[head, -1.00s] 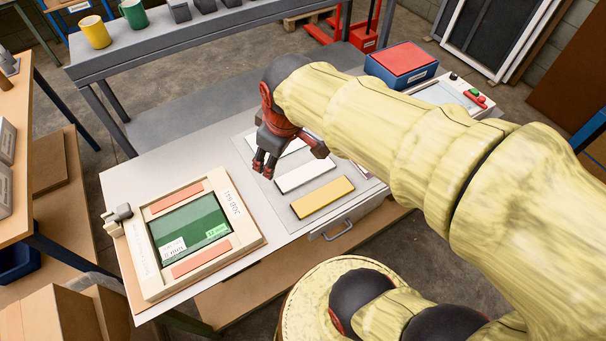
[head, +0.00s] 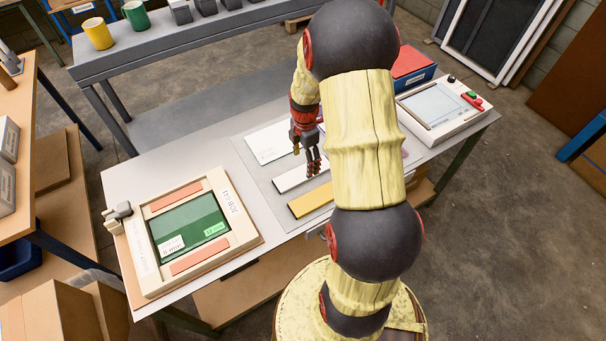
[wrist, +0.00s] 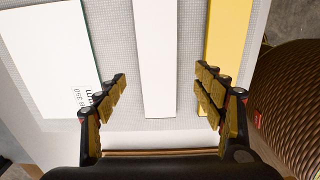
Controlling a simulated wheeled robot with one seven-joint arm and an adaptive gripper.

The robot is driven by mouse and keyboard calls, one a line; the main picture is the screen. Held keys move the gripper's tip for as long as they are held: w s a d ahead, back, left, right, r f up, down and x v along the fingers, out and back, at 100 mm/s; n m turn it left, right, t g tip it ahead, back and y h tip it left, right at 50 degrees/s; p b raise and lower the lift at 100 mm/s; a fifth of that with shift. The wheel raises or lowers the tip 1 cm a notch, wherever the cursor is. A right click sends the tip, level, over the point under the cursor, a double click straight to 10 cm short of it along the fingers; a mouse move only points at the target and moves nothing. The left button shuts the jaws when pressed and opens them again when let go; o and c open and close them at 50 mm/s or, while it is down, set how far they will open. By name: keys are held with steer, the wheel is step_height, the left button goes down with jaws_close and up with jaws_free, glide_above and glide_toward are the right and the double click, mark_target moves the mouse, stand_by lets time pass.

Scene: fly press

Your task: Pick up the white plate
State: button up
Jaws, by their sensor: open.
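A narrow white plate (head: 290,181) lies flat on a grey mat (head: 262,178), between a wider white plate (head: 268,142) with small print and a yellow plate (head: 308,204). My gripper (head: 313,166) hangs above the right part of the narrow white plate, hiding some of it. In the wrist view my gripper (wrist: 162,88) is open and empty. The narrow white plate (wrist: 156,60) runs between the two fingers in that view. The printed white plate (wrist: 42,62) lies to the left and the yellow plate (wrist: 229,38) is partly behind the right finger. I see no contact.
A cream frame with a green panel (head: 188,232) stands at the table's left. A device with a screen (head: 435,104) and a blue-red box (head: 412,68) are at the right. A grey bench (head: 180,42) with mugs stands behind. My arm covers part of the table.

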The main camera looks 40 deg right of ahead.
mark_target(303, 172)
steer(key=f, duration=0.2)
steer(key=f+b, duration=0.1)
steer(key=f, duration=0.2)
steer(key=shift+w+a+f, duration=0.1)
steer(key=shift+w+f, duration=0.15)
steer(key=shift+f, duration=0.15)
steer(key=shift+c, duration=1.3)
steer(key=c, duration=1.1)
steer(key=shift+r, duration=0.1)
